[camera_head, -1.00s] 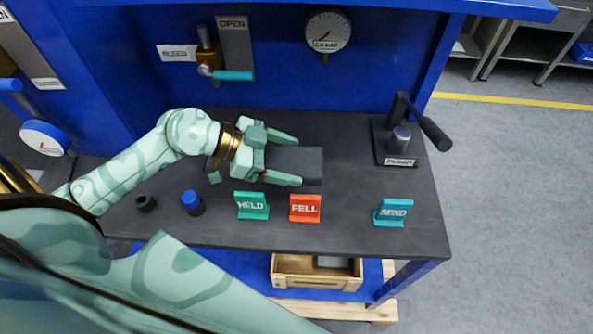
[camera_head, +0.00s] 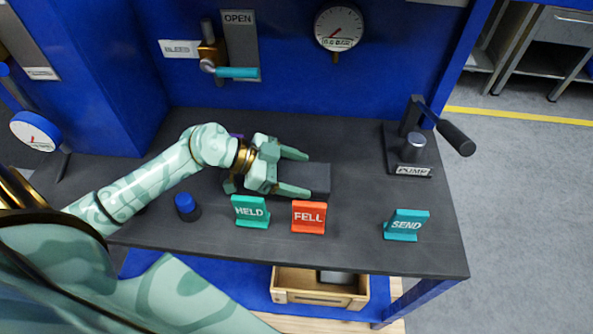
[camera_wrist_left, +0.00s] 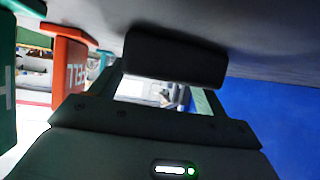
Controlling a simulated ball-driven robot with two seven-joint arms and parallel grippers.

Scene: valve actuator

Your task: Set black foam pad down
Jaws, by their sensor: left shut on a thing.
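The black foam pad (camera_head: 318,178) is a dark block between the fingers of my left gripper (camera_head: 301,172), over the middle of the dark bench top (camera_head: 345,235). My left gripper is shut on it. In the left wrist view the pad (camera_wrist_left: 175,58) lies across the fingertips, close to the dark bench surface. I cannot tell whether it touches the bench. The red FELL sign (camera_head: 308,217) stands just in front of the pad, and the green HELD sign (camera_head: 250,211) is left of that. My right gripper is out of view.
A teal SEND sign (camera_head: 406,225) stands at the front right. A pump with a black handle (camera_head: 455,138) is at the back right. A blue-capped piece (camera_head: 186,205) stands near my left forearm. The bench between pad and pump is clear.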

